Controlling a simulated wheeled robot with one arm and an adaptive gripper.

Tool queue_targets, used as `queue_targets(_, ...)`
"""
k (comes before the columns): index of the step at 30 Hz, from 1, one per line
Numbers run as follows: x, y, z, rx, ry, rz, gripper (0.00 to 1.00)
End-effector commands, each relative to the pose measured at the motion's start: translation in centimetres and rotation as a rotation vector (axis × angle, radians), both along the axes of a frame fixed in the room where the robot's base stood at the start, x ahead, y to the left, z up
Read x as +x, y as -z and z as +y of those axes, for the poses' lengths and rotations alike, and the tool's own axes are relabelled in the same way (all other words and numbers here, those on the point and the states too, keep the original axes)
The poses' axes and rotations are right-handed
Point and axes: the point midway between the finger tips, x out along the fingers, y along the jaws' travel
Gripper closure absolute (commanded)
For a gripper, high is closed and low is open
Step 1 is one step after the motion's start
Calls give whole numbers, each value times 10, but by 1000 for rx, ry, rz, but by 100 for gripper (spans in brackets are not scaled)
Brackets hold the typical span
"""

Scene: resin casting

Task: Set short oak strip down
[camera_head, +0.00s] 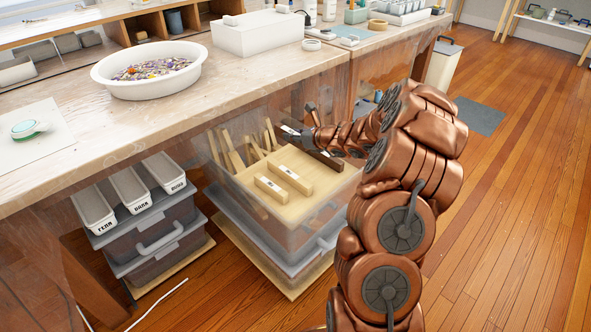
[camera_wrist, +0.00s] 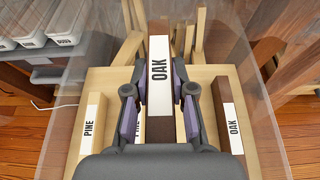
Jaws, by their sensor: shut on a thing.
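A dark brown strip labelled OAK (camera_wrist: 159,60) is between the fingers of my gripper (camera_wrist: 159,90) in the wrist view. My gripper is shut on it, with a finger pad on each side. It extends past the far edge of a pale board (camera_head: 302,207). I cannot tell its clearance above the board. Another dark OAK strip (camera_wrist: 231,118) lies at the board's right side. A pale PINE strip (camera_wrist: 90,125) lies at the left; a second PINE strip (camera_wrist: 138,137) is mostly hidden by my gripper. The head view shows the pale strips (camera_head: 270,188) clearly.
Several loose pale sticks (camera_head: 228,150) stand upright behind the board. Stacked bins with labelled trays (camera_head: 130,190) are at the left. The wooden floor (camera_head: 510,210) at the right is open.

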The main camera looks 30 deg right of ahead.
Motion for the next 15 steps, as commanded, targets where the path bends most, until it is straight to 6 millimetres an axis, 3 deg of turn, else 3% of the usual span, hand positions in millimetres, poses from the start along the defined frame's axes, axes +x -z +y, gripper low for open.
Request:
queue_targets(1, -4, 3, -14, 2, 10, 2, 100)
queue_targets(6, -14, 18, -36, 0, 14, 2, 100)
queue_targets(10, -17, 30, -41, 1, 15, 2, 100)
queue_targets(15, -18, 62, -41, 3, 14, 4, 100)
